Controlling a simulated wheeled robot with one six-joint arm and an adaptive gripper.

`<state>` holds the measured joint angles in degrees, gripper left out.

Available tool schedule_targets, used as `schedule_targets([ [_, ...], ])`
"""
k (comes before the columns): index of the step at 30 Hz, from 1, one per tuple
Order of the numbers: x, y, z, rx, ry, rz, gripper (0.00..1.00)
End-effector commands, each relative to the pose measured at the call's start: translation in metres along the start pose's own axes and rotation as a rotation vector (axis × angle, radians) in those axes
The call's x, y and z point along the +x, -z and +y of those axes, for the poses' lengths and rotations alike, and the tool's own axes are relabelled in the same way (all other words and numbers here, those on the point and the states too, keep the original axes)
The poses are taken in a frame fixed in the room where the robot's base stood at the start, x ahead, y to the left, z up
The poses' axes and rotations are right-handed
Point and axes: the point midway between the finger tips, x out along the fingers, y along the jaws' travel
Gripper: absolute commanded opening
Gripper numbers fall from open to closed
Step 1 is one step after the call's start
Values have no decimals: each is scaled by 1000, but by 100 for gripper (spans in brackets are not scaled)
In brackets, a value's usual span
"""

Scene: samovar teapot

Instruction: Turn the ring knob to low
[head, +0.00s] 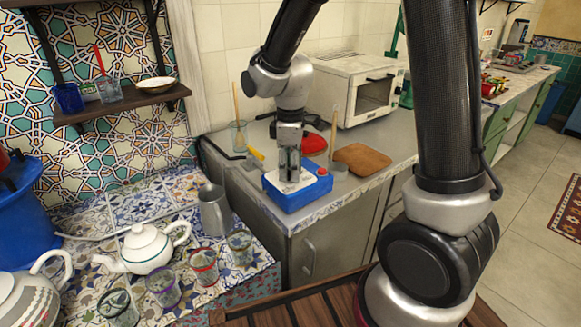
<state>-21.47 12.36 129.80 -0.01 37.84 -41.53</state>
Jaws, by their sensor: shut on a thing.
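A blue box-shaped unit (298,194) with a pale top panel stands on the grey counter near its front edge. A small red round part (322,171) sits on its right side, apart from my fingers. My gripper (289,178) points straight down onto the pale panel, left of the red part. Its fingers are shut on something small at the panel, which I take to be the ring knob. The fingers hide the knob, so its setting cannot be read.
A glass with a wooden stick (239,136) and a yellow-handled tool (257,155) are left of the unit. A brown board (361,160) and a white oven (355,88) are to the right. A grey metal jug (214,210), a white teapot (146,248) and several glasses stand on the tiled surface in front.

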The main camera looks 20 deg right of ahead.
Motion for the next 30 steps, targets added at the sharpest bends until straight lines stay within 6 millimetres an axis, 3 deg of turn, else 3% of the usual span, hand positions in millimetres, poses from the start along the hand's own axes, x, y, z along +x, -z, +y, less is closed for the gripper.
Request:
schedule_targets([
  [11,0,0,0,66,0,0,11],
  [30,0,0,0,561,-1,1,11],
])
